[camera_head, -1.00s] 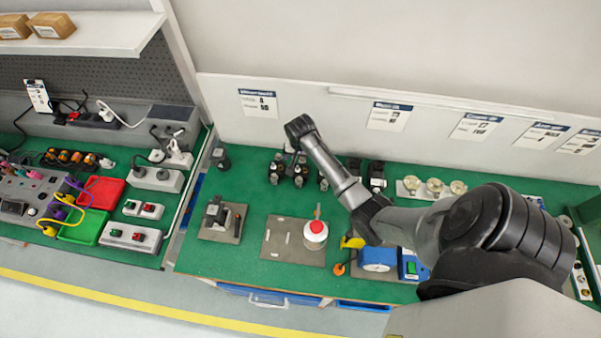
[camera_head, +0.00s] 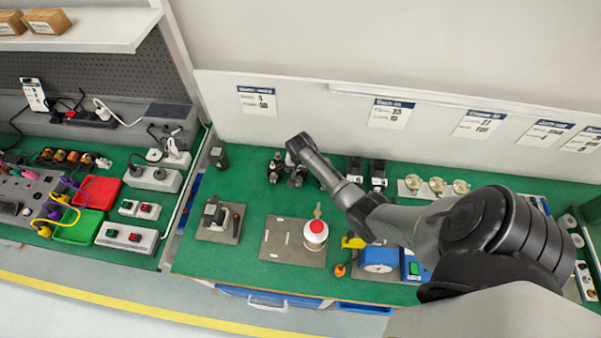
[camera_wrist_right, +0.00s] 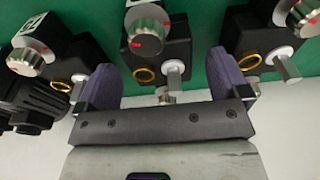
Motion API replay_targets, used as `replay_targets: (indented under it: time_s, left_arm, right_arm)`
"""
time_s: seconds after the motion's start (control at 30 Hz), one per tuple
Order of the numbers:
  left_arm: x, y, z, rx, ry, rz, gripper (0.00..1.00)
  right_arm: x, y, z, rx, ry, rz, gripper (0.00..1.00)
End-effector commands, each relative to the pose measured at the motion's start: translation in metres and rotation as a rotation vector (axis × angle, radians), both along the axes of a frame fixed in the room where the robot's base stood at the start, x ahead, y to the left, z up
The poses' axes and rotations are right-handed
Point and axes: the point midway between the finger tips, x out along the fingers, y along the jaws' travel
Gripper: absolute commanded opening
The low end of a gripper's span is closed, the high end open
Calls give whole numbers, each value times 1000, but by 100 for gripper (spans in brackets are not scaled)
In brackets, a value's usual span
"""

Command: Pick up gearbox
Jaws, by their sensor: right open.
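Several dark gearbox-like units stand in a row on the green bench; which one is the gearbox is not marked. In the right wrist view, the middle black gearbox (camera_wrist_right: 157,48) has a silver knob with a red mark, a brass ring and a pale shaft. My right gripper (camera_wrist_right: 167,78) is open, its two purple-padded fingers to either side of this unit's shaft end. Contact cannot be told. In the head view, the black units (camera_head: 276,168) sit beside my right wrist, which partly hides them and the gripper. My left gripper is not in view.
Neighbouring black units stand close by at left (camera_wrist_right: 62,55) and right (camera_wrist_right: 258,40) in the wrist view. A dark device (camera_head: 214,213) is at left. A white wall panel (camera_head: 320,120) rises behind.

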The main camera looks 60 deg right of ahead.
Motion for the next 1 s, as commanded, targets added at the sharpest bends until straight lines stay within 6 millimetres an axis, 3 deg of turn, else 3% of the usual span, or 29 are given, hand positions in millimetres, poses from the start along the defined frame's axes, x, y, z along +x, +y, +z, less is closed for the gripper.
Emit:
replay_targets:
  time_s: [0.27, 0.87, 1.0]
  left_arm:
    - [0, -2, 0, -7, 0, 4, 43]
    - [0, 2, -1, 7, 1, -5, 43]
    - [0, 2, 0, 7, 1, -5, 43]
  right_arm:
    - [0, 0, -2, -1, 0, 0, 94]
    - [0, -1, -2, 0, 0, 0, 38]
    - [1, -1, -1, -1, -2, 0, 37]
